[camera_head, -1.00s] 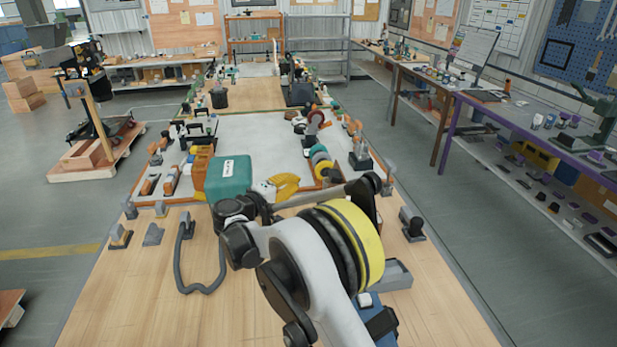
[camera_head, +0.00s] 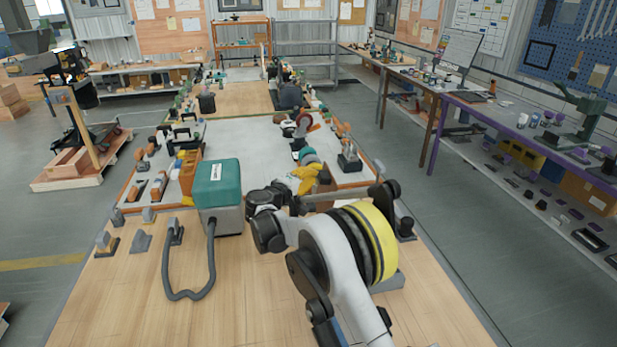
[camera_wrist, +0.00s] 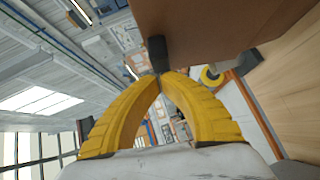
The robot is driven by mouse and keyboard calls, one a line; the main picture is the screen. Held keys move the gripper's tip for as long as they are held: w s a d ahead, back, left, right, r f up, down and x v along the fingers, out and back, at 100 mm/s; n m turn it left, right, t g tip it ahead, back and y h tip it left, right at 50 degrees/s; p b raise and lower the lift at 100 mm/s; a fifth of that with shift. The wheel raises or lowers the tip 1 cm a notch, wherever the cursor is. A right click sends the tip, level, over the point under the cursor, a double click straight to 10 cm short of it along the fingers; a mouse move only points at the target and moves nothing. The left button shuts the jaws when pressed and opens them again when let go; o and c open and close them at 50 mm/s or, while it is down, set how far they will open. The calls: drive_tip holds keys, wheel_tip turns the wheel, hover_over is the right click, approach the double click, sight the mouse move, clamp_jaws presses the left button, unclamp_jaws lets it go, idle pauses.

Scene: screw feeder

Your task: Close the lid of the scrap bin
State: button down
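A brown box-like surface (camera_wrist: 215,28) fills the upper right of the wrist view, very close to my gripper. A short dark grey post (camera_wrist: 157,52) stands against it, just past my fingertips. I cannot tell for sure whether this is the scrap bin or its lid. My gripper (camera_wrist: 161,77) has yellow ribbed fingers whose tips meet; no gap shows between them, and nothing is clearly held. In the head view my gripper (camera_head: 305,180) is beyond my wrist, over the workbench right of the teal-topped box. A brown part (camera_head: 323,190) shows beside it, mostly hidden by my arm.
The teal-topped box (camera_head: 217,185) on a grey base stands close left of my arm. A bent grey hose (camera_head: 188,296) lies in front of it. Small fixtures line the pale mat (camera_head: 240,140). The wooden bench front (camera_head: 130,310) is mostly clear.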

drive_tip(key=shift+d, duration=0.1)
drive_tip(key=shift+w+d+r+m+y, duration=0.15)
drive_tip(key=shift+d+m+y, duration=0.15)
drive_tip(key=shift+d, duration=0.2)
